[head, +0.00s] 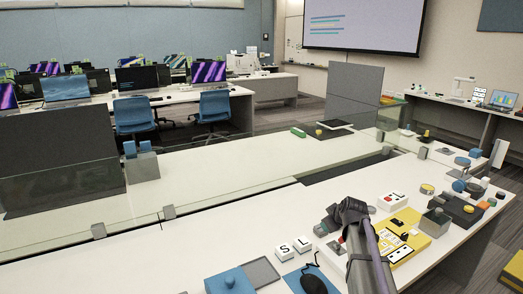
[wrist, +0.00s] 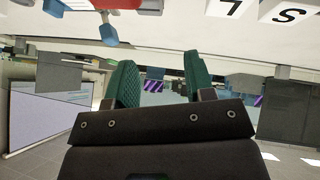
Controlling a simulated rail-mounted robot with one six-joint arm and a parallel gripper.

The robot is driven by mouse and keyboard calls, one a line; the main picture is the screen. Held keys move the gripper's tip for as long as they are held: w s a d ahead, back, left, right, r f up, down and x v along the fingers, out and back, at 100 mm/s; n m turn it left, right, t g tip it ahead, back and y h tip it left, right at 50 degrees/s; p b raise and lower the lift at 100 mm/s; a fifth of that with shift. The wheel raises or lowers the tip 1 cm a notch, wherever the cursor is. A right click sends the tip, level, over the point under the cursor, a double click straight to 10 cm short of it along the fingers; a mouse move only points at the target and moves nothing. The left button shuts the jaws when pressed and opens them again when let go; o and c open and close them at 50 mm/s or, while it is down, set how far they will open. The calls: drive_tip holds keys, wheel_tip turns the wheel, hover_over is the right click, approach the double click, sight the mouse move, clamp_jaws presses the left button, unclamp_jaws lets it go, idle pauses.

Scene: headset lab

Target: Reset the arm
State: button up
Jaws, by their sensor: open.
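My gripper (wrist: 160,75) shows in the wrist view, which looks upside down. Its two green textured fingers stand apart with nothing between them. In the head view my arm rises from the bottom edge, right of centre, over the cluttered white desk (head: 215,245). The fingers cannot be made out clearly there. White letter blocks, S (head: 283,251) and L (head: 303,244), lie on the desk left of my arm. They also show at the top of the wrist view as L (wrist: 222,7) and S (wrist: 287,12).
A yellow box (head: 434,222) and several small items crowd the desk right of my arm. Glass panels and a grey divider (head: 352,95) stand behind. The desk's left part is clearer.

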drive_tip(key=s+a+r+m+g+p, duration=0.1)
drive_tip(key=s+a, duration=0.3)
drive_tip(key=s, duration=0.5)
drive_tip(key=s+a+r+m+g+p, duration=0.1)
drive_tip(key=s+a+m+g+p, duration=0.2)
drive_tip(key=s, duration=0.6)
drive_tip(key=s+a+r+m+g+p, duration=0.1)
drive_tip(key=s+a+g+p, duration=0.1)
drive_tip(key=s+a+g, duration=0.2)
drive_tip(key=s+a, duration=0.3)
drive_tip(key=s, duration=0.2)
drive_tip(key=shift+s+a+r+m+h, duration=0.15)
drive_tip(key=shift+a+r+m+h, duration=0.15)
drive_tip(key=shift+m+h, duration=0.1)
